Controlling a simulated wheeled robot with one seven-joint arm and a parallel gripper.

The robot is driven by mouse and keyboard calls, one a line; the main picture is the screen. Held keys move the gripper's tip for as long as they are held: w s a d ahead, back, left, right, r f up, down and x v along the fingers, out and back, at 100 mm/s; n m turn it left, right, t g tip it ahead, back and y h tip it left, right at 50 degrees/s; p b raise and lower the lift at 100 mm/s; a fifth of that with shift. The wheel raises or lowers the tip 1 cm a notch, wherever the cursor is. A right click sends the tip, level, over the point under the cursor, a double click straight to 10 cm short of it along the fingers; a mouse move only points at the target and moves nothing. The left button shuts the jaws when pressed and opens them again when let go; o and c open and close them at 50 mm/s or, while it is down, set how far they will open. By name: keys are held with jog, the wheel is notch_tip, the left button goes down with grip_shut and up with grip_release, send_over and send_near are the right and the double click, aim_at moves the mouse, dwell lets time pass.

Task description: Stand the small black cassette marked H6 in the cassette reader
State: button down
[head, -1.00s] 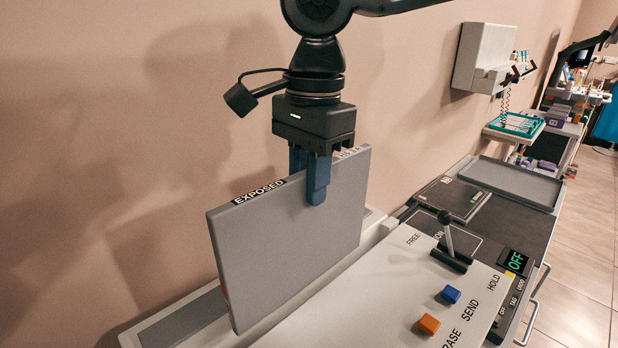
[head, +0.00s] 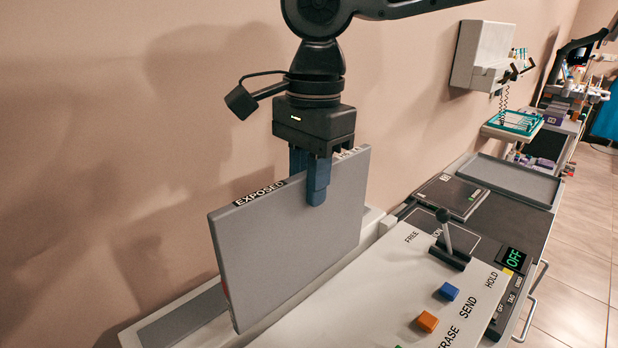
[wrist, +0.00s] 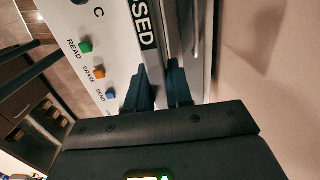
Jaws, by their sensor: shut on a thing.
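My gripper (head: 314,190) is shut on the top edge of a large grey cassette (head: 290,240) and holds it upright. Its top edge carries a black "EXPOSED" label (head: 259,192), which also shows in the wrist view (wrist: 146,32). A second label behind my fingers is partly hidden. The cassette stands over the grey strip (head: 185,315) behind the white reader console (head: 385,275); I cannot tell whether its lower edge is in a slot. A flat black cassette-like piece (head: 452,196) lies on the bench farther back, its small marking unreadable. I can read no H6 anywhere.
The console bears a lever (head: 447,235) between FREE and HOLD, a blue button (head: 448,291) and an orange button (head: 427,321). An empty grey tray (head: 515,178) lies beyond. The wall is close behind the cassette.

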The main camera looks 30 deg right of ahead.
jog(key=shift+f+b, duration=2.95)
jog(key=shift+f, duration=2.55)
jog(key=shift+f, duration=0.1)
jog(key=c, duration=0.9)
grip_release()
jog(key=shift+c, duration=0.2)
notch_tip(320, 180, up, 8)
jog(key=shift+d, duration=0.2)
